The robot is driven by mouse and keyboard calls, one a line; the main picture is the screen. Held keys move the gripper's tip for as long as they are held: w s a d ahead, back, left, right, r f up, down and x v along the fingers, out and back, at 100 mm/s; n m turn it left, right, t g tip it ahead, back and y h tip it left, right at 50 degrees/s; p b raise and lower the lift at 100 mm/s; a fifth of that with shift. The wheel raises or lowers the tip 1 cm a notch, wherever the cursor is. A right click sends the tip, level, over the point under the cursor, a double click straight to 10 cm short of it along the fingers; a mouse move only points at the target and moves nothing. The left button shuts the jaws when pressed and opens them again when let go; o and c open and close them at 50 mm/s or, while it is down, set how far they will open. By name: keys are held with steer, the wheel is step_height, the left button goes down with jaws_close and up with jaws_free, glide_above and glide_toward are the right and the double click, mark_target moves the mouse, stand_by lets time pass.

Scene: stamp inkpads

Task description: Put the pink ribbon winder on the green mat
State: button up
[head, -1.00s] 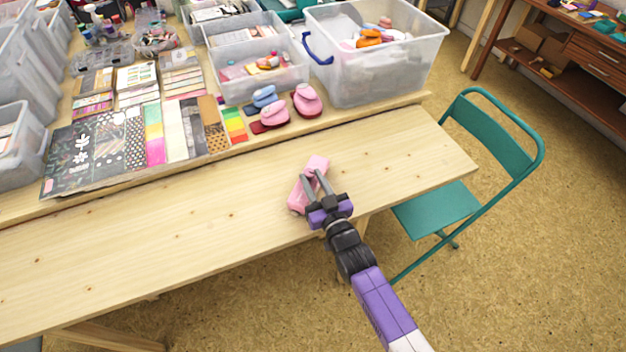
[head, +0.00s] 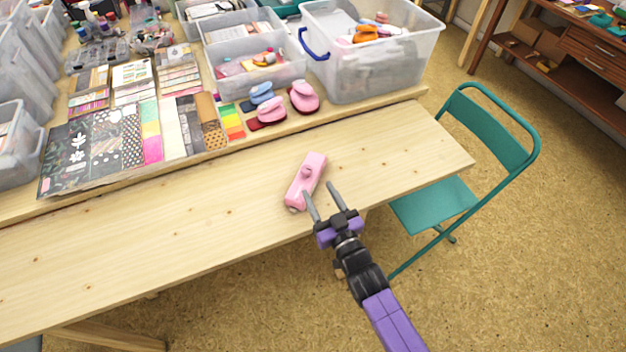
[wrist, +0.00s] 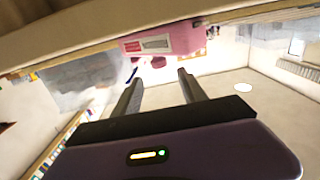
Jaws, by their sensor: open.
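The pink ribbon winder (head: 307,180) lies on the bare wooden table near its front edge, slanting up to the right. It also shows in the wrist view (wrist: 172,41), above and beyond the fingertips, with a white and red label on its side. My gripper (head: 321,194) is open and empty, its two fingers apart at the near right side of the winder. In the wrist view the fingers (wrist: 157,80) have nothing between them. I cannot make out a green mat in these frames.
The wooden table (head: 180,225) is clear to the left and right. A raised back shelf holds patterned papers (head: 95,150), pink punches (head: 304,97) and a large clear bin (head: 375,75). A green folding chair (head: 435,205) stands at the right.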

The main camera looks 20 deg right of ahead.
steer(key=s, duration=0.5)
steer(key=shift+s, duration=0.35)
steer(key=s+r+g, duration=0.1)
steer(key=s+r, duration=0.3)
steer(key=s, duration=0.9)
steer(key=s+r+g, duration=0.1)
steer(key=s+r, duration=0.3)
steer(key=s, duration=0.9)
steer(key=shift+a, duration=0.2)
steer(key=shift+o, duration=0.4)
steer(key=s+r+g, duration=0.1)
steer(key=s+r, duration=0.4)
steer(key=r, duration=0.2)
steer(key=shift+s+d+r, duration=0.2)
steer(key=shift+s+r, duration=0.05)
steer(key=shift+s, duration=0.15)
